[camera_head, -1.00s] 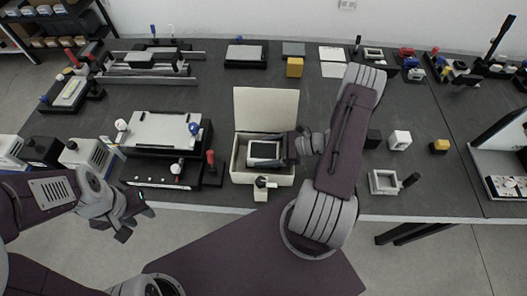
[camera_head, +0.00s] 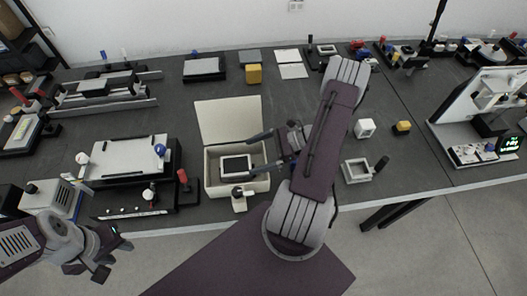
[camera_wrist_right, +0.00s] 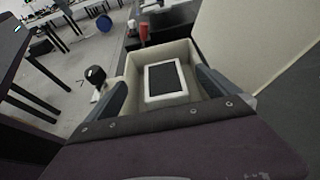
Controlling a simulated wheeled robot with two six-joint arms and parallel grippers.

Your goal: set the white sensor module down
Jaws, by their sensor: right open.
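The white sensor module (camera_head: 237,165), with a dark face, lies inside an open cream box (camera_head: 212,187) near the table's front edge. The box lid (camera_head: 228,120) stands raised at the back. In the right wrist view the module (camera_wrist_right: 166,79) rests on the floor of the box, apart from the fingers. My right gripper (camera_head: 262,157) is open and empty, at the right side of the box; its fingers (camera_wrist_right: 166,92) show on either side of the module in the wrist view. My left gripper (camera_head: 110,257) is low at the left, off the table front; its jaw opening is unclear.
A fixture with a white plate (camera_head: 125,157) and a red-handled post (camera_head: 184,180) stand left of the box. A white cube (camera_head: 365,128), a yellow block (camera_head: 402,127) and a square frame with a black handle (camera_head: 357,171) lie to the right. A yellow cube (camera_head: 253,74) sits behind.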

